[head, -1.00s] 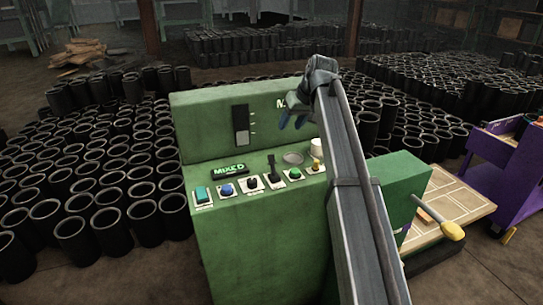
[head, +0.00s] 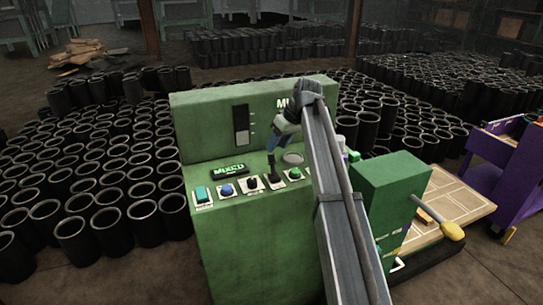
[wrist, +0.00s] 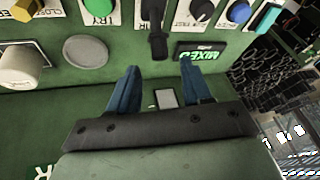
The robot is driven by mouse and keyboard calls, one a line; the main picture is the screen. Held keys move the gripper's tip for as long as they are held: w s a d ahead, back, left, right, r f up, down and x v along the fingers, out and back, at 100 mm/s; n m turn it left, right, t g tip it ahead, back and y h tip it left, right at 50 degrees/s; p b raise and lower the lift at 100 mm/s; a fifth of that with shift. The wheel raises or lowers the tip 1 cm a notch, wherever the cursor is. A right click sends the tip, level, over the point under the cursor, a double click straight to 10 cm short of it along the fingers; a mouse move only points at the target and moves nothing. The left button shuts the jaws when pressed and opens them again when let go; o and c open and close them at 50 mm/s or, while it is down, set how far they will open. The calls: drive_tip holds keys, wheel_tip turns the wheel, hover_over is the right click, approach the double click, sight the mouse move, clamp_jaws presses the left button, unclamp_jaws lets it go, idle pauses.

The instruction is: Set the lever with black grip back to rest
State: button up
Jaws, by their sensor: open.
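The lever with the black grip (head: 273,172) stands on the sloping control panel of the green machine (head: 255,240), between a black knob and a green button. In the wrist view its black grip (wrist: 157,40) points toward my gripper, between the lines of the two fingers. My gripper (head: 273,148) is just above and behind the lever in the head view. In the wrist view my gripper (wrist: 160,72) has its blue fingers apart with nothing between them. The fingertips look close to the grip; I cannot tell whether they touch it.
A lit MIXED sign (head: 229,170), a teal switch (head: 202,195), a blue knob (head: 227,189) and a green button (head: 295,173) share the panel. A slotted gauge (head: 241,124) is on the upright back. A yellow-gripped lever (head: 452,231) juts out at right. Black sleeves (head: 80,235) surround the machine.

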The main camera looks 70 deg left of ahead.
sight(271, 155)
drive_tip(key=shift+x, duration=3.05)
clamp_jaws()
